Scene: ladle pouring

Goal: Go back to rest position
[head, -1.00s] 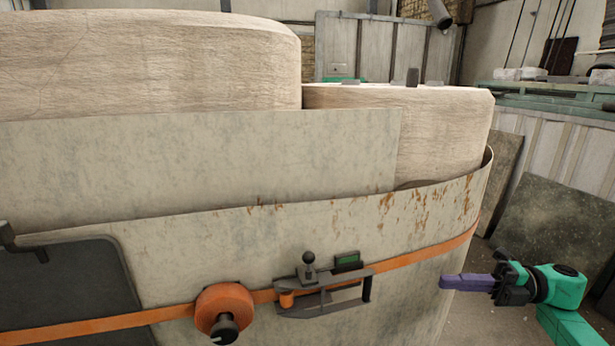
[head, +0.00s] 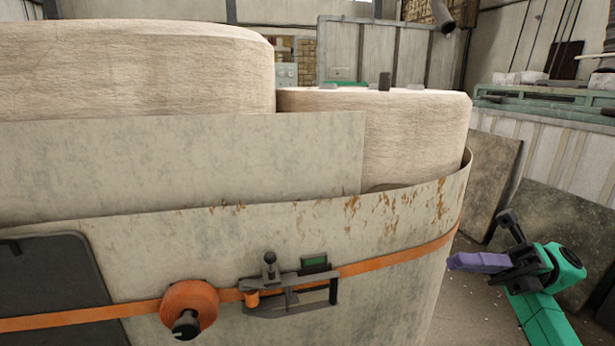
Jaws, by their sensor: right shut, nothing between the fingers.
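My right gripper (head: 482,262) is at the lower right of the head view, on its green arm. Its purple fingers are shut with nothing between them and point left toward the curved metal sheet (head: 330,220). A narrow gap seems to lie between the fingertips and the sheet's right edge. My left gripper is not in view.
An orange strap (head: 400,256) with a roll (head: 190,306) and a dark clamp (head: 288,292) runs around the sheet. Large pale blocks (head: 130,70) stand inside it. Grey slabs (head: 545,235) lean at the right. Some floor shows beside my right arm.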

